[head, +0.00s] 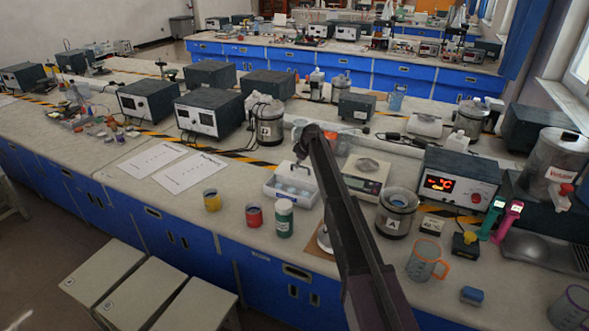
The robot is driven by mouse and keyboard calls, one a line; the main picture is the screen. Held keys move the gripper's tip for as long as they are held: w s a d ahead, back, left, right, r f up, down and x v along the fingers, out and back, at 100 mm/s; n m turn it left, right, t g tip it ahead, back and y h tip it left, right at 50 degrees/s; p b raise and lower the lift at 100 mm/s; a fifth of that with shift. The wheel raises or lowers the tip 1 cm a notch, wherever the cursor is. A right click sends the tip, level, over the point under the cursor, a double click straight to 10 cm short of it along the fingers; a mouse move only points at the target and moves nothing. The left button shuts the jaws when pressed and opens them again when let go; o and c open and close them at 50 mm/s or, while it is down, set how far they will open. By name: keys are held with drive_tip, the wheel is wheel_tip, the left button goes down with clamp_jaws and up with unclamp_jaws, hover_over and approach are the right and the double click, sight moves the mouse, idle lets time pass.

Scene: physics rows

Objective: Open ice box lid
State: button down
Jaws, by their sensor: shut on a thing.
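The ice box (273,194) is a low white box on the front bench, left of my arm, with pale lumps showing inside. My dark arm reaches over the bench from the lower right. My gripper (300,153) points down at the back of the box, by its lid. The gripper is small and partly hidden by the arm; it appears shut on the lid. The lid's edges are hard to make out, so I cannot tell its exact angle.
A balance (366,182) stands just right of the arm. Paper sheets (190,172) lie left.

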drive_tip(key=c, duration=0.7)
unclamp_jaws()
drive_tip(key=shift+s, duration=0.1)
